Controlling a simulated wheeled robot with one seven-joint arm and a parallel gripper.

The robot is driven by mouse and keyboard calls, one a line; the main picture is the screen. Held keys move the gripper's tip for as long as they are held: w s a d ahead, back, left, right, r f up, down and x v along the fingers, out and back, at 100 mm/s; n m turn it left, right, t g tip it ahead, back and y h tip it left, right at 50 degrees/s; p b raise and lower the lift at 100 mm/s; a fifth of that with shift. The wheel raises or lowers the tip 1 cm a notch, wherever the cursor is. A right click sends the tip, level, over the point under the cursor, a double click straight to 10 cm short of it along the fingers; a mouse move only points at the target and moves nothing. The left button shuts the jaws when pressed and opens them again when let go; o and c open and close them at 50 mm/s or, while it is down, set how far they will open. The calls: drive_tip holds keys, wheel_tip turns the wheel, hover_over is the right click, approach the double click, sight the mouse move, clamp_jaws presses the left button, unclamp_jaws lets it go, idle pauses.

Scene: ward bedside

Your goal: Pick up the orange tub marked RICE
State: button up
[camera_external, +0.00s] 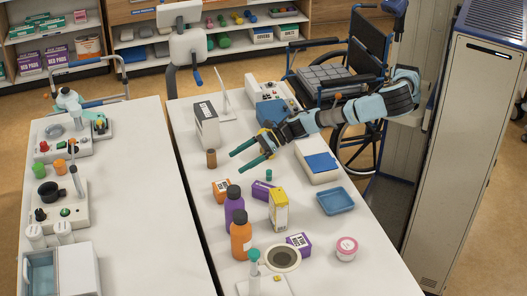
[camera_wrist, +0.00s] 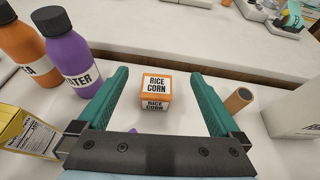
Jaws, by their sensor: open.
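A small orange box-shaped tub (camera_external: 221,189) with a white label stands on the right-hand white table. In the wrist view the orange tub (camera_wrist: 155,88) shows labels reading RICE CORN on its top and front. My gripper (camera_external: 238,163) is open and empty, reaching in from the right above the table. In the wrist view the tub appears between the two green fingers of my gripper (camera_wrist: 159,75), ahead of the palm and apart from both fingers. The tub is upright and unobstructed in the wrist view.
A purple bottle (camera_external: 234,203), an orange bottle (camera_external: 241,236), a purple box (camera_external: 262,190) and a yellow carton (camera_external: 278,210) stand close by. A brown cylinder (camera_wrist: 238,100) is near the right finger. A white box (camera_external: 207,125) stands farther back; a blue tray (camera_external: 335,201) lies right.

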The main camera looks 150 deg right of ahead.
approach(218, 189)
drive_tip(key=shift+s+d+f, duration=0.3)
drive_tip(key=shift+s+d, duration=0.05)
drive_tip(key=shift+w+d+f, duration=0.1)
drive_tip(key=shift+f, duration=0.25)
drive_tip(key=p+x, duration=0.1)
drive_tip(key=x, duration=0.4)
drive_tip(key=shift+p, duration=0.4)
drive_tip(key=p+x, duration=0.2)
drive_tip(key=x, duration=0.2)
drive_tip(key=shift+w+d+r+p, duration=0.1)
drive_tip(key=shift+w+p, duration=0.1)
drive_tip(key=shift+p, duration=0.1)
drive_tip(key=shift+w+d+f, duration=0.3)
drive_tip(key=shift+w, duration=0.1)
drive_tip(key=c, duration=1.4)
